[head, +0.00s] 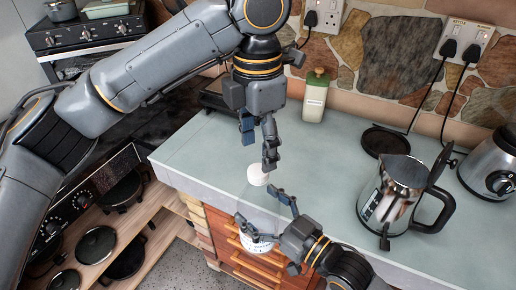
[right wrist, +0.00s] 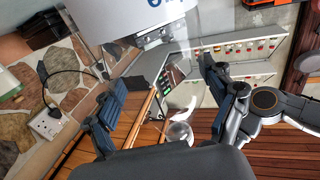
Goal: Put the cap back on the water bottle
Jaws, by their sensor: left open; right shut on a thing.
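A small white round piece (head: 258,177), which looks like the cap, is near the counter's front edge. My left gripper (head: 259,145) is open just above it, fingers pointing down. I cannot tell whether they touch.
A steel kettle (head: 393,190) stands on the counter (head: 320,165) at right, with a black round base (head: 385,141) behind it. A green-capped container (head: 315,96) stands by the wall. Another steel appliance (head: 492,165) is at far right. Drawers (head: 255,265) lie below the front edge.

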